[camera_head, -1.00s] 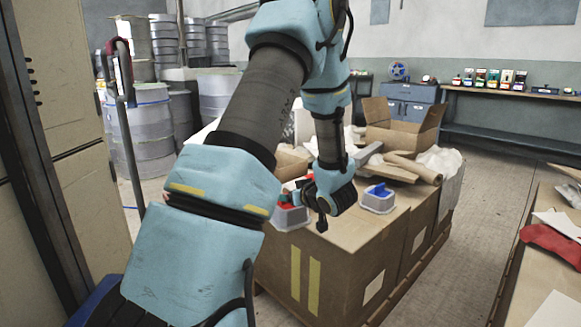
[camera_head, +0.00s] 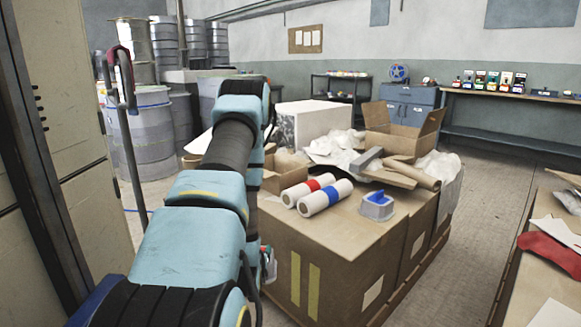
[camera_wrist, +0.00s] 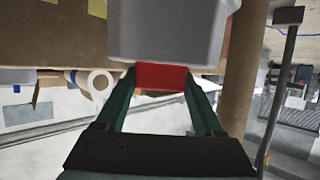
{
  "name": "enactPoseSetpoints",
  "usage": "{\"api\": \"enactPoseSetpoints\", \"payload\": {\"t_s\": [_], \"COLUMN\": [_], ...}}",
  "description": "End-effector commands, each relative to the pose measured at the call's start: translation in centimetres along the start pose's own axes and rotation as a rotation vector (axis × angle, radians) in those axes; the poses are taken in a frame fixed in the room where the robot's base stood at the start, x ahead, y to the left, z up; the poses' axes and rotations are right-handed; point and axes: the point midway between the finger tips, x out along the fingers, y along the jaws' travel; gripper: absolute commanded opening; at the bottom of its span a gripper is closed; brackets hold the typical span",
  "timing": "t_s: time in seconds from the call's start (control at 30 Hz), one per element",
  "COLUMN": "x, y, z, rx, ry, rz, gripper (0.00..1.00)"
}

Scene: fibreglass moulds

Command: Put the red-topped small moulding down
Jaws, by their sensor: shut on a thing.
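The red-topped small moulding is grey with a red block on it. In the wrist view its grey body (camera_wrist: 168,32) fills the top middle, and the red block (camera_wrist: 160,78) sits between the fingers of my gripper (camera_wrist: 160,88). My gripper is shut on the red block. In the head view my arm hides most of the gripper, and only a small part of the held moulding (camera_head: 270,266) shows beside the big cardboard box's left edge. A similar blue-topped moulding (camera_head: 376,206) stands on that box.
The big cardboard box (camera_head: 330,262) bears two white rolls, one with a red band (camera_head: 308,189) and one with a blue band (camera_head: 326,198). An open carton (camera_head: 402,125) and wrapping lie behind. The box top's front strip is clear. A bench (camera_head: 556,240) stands at right.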

Motion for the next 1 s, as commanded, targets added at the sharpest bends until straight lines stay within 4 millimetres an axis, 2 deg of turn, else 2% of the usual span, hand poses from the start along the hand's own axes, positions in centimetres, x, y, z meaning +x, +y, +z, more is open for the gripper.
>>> {"api": "enactPoseSetpoints", "payload": {"t_s": [0.03,0.17,0.6,0.8,1.0], "x": [-0.7,-1.7,-5.7,-7.1,-7.7], "y": [0.0,0.0,0.0,0.0,0.0], "z": [-1.7,-4.2,-14.0,-17.3,-18.6], "rx": [0.0,0.0,0.0,0.0,0.0], "ry": [0.0,0.0,0.0,0.0,0.0], "rz": [0.0,-0.001,-0.002,-0.002,-0.002], "gripper": [0.0,0.0,0.0,0.0,0.0]}}
